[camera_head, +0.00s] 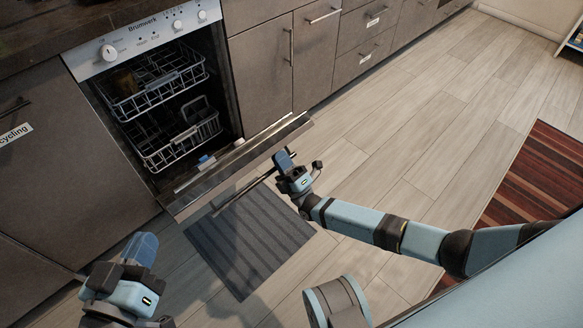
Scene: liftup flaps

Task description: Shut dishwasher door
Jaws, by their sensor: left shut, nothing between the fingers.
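The dishwasher (120,47) stands open at the upper left, and its door (238,163) is folded down low in front of it. A long dark handle bar (239,194) runs along the door's outer edge. My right gripper (284,160) is at the right end of this bar, close to the door; I cannot tell whether it touches either, or whether its fingers are open. My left gripper (141,248) is shut and empty at the lower left, apart from the door.
An upper rack (158,88) and a lower rack (180,140) sit inside the dishwasher. A grey striped mat (250,240) lies on the floor before the door. Cabinets flank the dishwasher. A red striped rug (540,180) lies at the right, with clear floor between.

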